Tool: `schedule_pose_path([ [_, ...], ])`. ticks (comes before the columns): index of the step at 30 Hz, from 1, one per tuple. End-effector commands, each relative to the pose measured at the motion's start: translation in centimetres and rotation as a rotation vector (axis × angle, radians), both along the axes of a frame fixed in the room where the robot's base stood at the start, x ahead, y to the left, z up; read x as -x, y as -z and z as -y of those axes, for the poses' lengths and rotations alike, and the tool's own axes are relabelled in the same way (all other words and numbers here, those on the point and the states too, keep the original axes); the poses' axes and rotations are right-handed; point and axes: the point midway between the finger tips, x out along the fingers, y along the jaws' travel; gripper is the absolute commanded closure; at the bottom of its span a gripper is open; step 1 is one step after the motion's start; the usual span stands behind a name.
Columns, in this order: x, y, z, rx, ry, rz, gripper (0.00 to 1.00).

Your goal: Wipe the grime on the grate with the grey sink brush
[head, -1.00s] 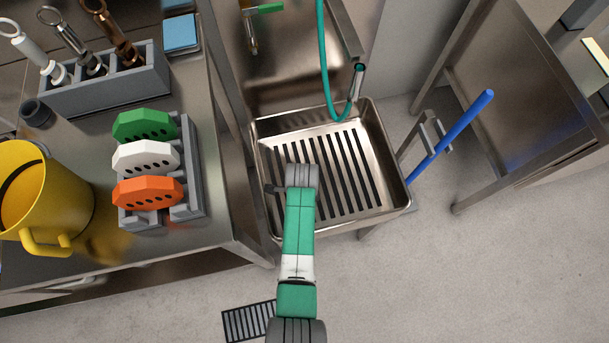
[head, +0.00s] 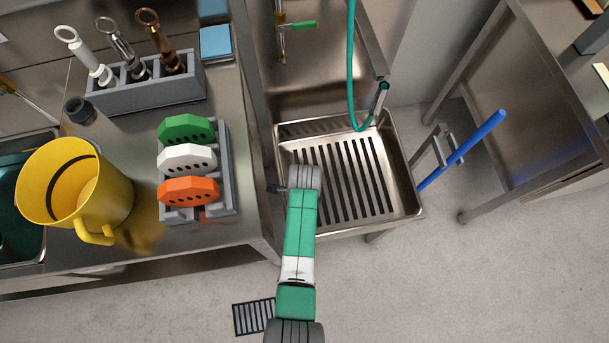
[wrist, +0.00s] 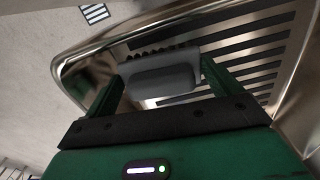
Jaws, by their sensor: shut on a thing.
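The grey brush (wrist: 165,82) is held between the two green fingers of my gripper (wrist: 163,70) in the wrist view. Its dark bristle edge shows along the far side. The slatted grate (head: 350,180) lies in the steel sink basin; its dark slots also show beyond the brush in the wrist view (wrist: 245,46). The brush is over the basin, near its rim. I cannot tell whether it touches the grate. In the head view my arm hides the gripper and brush. No grime can be clearly made out on the grate.
The basin rim (head: 410,165) surrounds the grate. A teal hose (head: 352,80) hangs at the back. A counter at left bears a sponge rack (head: 225,170) and a yellow pitcher (head: 75,185). A blue handle (head: 465,150) is at right. A floor drain (head: 254,317) lies below.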

Motion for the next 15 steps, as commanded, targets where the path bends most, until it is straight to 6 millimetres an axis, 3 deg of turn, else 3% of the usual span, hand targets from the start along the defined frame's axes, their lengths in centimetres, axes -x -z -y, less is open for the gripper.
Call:
schedule_pose_path([
  [6, 0.0, -2.3, 0.1, 0.000, 0.001, 0.001, 0.31],
  [15, 0.0, -3.1, 0.1, 0.000, 0.002, 0.001, 0.31],
])
